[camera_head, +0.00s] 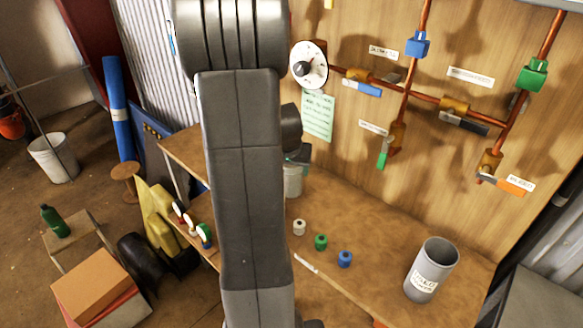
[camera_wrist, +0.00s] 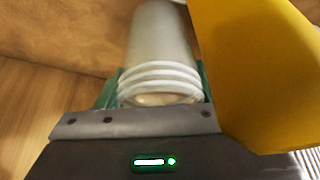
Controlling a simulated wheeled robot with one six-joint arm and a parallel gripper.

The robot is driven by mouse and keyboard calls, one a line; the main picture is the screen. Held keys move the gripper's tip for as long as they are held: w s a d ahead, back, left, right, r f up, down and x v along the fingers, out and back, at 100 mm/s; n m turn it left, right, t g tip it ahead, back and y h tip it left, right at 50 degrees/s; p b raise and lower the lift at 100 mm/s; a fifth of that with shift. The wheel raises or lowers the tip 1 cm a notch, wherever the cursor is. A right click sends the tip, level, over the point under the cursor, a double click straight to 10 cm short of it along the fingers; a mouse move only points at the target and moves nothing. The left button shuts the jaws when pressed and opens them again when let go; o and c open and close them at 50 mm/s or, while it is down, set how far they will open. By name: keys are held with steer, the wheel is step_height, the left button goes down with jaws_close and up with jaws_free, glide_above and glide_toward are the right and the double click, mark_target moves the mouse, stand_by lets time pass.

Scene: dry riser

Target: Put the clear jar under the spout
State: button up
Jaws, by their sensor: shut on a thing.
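The clear jar (camera_wrist: 160,50) shows in the wrist view as a pale, cloudy cylinder with a ridged screw neck towards me. It sits between the green pads of my gripper (camera_wrist: 158,86), which is shut on it. In the head view my arm hides part of the jar (camera_head: 292,182); my gripper (camera_head: 301,155) is at its top, just above or at the bench. Copper pipes with brass valves run on the wall to the right. A downward outlet with a green lever (camera_head: 383,154) and another with an orange lever (camera_head: 514,186) show; I cannot tell which is the spout.
The brown bench (camera_head: 375,240) holds a grey labelled cup (camera_head: 432,270) at right and small white (camera_head: 299,227), green (camera_head: 320,241) and blue (camera_head: 345,259) pieces. A round white gauge (camera_head: 309,65) juts from the wall. A large yellow surface (camera_wrist: 265,70) fills the wrist view's right.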

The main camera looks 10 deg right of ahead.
steer(key=o, duration=1)
steer(key=shift+f, duration=0.1)
steer(key=shift+o, duration=0.2)
